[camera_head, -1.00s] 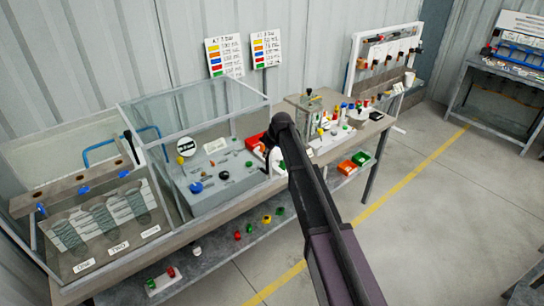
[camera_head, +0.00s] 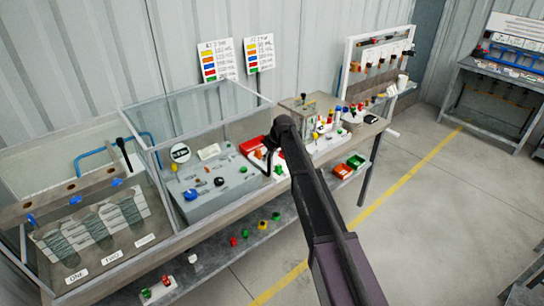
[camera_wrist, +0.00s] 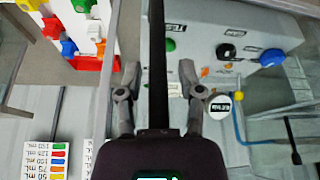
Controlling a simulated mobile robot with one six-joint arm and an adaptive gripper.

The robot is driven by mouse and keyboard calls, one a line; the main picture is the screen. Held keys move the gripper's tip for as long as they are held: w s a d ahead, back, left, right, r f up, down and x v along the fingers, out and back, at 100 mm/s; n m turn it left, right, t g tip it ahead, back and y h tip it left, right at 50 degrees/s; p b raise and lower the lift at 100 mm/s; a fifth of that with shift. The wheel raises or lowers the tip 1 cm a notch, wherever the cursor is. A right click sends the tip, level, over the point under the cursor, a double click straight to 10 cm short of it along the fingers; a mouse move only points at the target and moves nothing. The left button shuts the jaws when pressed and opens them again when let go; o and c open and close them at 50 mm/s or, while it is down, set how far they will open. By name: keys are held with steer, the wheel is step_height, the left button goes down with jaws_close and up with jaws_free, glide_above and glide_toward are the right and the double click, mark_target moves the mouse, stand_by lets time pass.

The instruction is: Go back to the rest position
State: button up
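My gripper (camera_head: 272,160) hangs at the end of my dark arm, above the bench beside the red tray (camera_head: 252,147). In the wrist view, my gripper (camera_wrist: 158,66) has its two grey fingers spread apart, with no held object visible between them. A dark bar runs up the middle of that view; I cannot tell what it is. The grey control panel box (camera_head: 215,200) is to the left of my gripper in the head view. It carries a blue knob (camera_wrist: 272,58), a black knob (camera_wrist: 227,51) and a green button (camera_wrist: 170,45).
A clear-walled case (camera_head: 60,218) with coils stands at the left of the bench. Two colour charts (camera_head: 218,62) are on the wall behind. Red and green bins (camera_head: 343,171) sit below the bench's right part. The floor (camera_head: 415,220) to the right is open.

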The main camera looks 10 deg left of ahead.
stand_by(0.3)
steer(key=s+d+f+m+h+b, duration=0.1)
steer(key=s+d+f+m, duration=0.1)
steer(key=s+d, duration=0.7)
steer(key=s+d+f+m+g+h+b, duration=0.1)
steer(key=s+d+m, duration=0.4)
steer(key=s+d, duration=0.5)
steer(key=s+d+f+m+g+h+b, duration=0.1)
steer(key=s+d, duration=0.8)
steer(key=s, duration=0.9)
step_height(320, 180, down, 2)
steer(key=m+b, duration=0.1)
steer(key=m, duration=0.2)
steer(key=shift+d+h+b, duration=0.3)
steer(key=shift+b, duration=0.05)
